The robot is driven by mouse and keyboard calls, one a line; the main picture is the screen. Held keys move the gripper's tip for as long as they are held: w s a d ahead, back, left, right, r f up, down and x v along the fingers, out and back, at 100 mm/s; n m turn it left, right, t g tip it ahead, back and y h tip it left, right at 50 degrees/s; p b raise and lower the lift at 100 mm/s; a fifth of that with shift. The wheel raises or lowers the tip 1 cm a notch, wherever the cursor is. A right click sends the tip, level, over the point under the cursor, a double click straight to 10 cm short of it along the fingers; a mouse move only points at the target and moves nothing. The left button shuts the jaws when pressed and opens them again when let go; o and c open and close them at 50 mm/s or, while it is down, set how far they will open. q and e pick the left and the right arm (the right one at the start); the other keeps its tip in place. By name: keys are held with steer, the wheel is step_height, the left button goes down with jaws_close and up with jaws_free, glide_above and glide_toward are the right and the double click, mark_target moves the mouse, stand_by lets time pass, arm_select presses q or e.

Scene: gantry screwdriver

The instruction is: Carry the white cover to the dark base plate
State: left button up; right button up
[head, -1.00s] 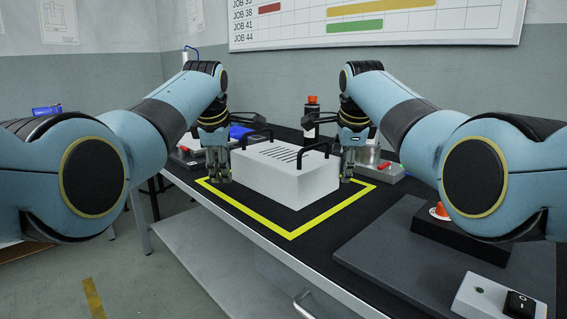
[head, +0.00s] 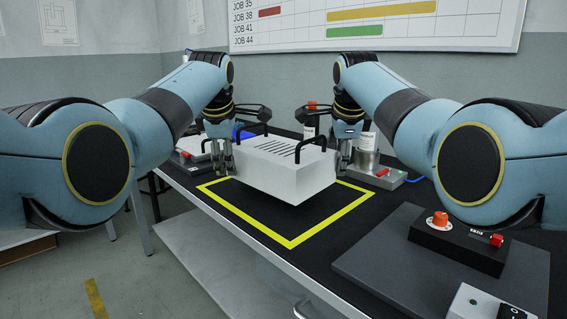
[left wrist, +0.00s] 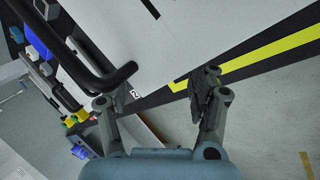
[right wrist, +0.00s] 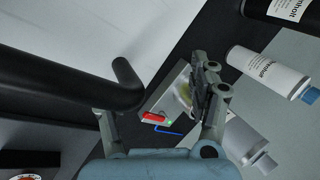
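The white cover (head: 290,178), a box with dark slots and two black handles on top, is just above the black mat inside the yellow outline. My left gripper (head: 226,158) is at its left end and my right gripper (head: 344,157) at its right end. In the left wrist view, the fingers (left wrist: 160,95) are apart with a handle (left wrist: 85,62) beside them. In the right wrist view, the fingers (right wrist: 158,108) are also apart beside the other handle (right wrist: 75,82). Contact with the cover's ends is hidden. A dark grey plate (head: 375,258) lies at the right front.
A black box (head: 455,246) with an orange knob and red button sits on the plate's far part. A grey switch box (head: 470,302) is in front. A metal cylinder (head: 367,163) and bottles stand behind my right gripper. The mat's front is clear.

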arm_select(q)
steer(key=r+p, duration=0.2)
steer(key=r, duration=0.1)
steer(key=r+p, duration=0.2)
steer(key=r, duration=0.1)
steer(key=r+p, duration=0.2)
steer(key=r, duration=0.2)
steer(key=shift+s+d, duration=0.1)
steer(key=shift+d, duration=0.3)
steer(key=shift+f, duration=0.1)
arm_select(e)
step_height(320, 180, up, 10)
steer(key=shift+a+r+t, duration=0.2)
steer(key=shift+a+t, duration=0.1)
arm_select(q)
steer(key=shift+f, duration=0.1)
arm_select(e)
steer(key=shift+w+f, duration=0.1)
steer(key=shift+d, duration=0.1)
